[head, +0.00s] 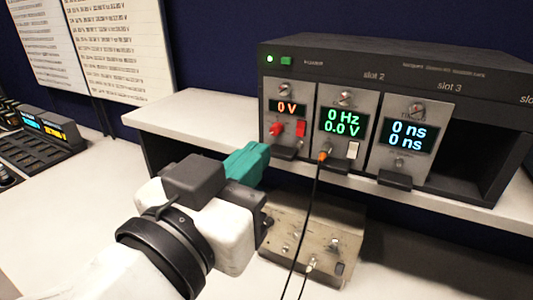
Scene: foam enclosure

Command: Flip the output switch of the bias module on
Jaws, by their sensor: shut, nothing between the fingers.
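The leftmost module (292,94) in the rack has an orange "0 V" display and looks like the bias module; its name is too small to read. It has a knob above the display. Below the display are a red rocker switch (301,128) at the right and a red connector (276,130) at the left. Whether the switch is on or off is too small to tell. My gripper (266,152), with teal fingers, is shut and empty. In the picture its tips lie just below and left of the red connector, apart from the switch.
The black rack (400,60) stands on a white shelf (180,118). The middle module (344,120) has a white switch and a plugged orange connector with a black cable (313,205) hanging down. Another module (405,135) is at right, beside an empty bay. A beige box (312,235) sits below the shelf.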

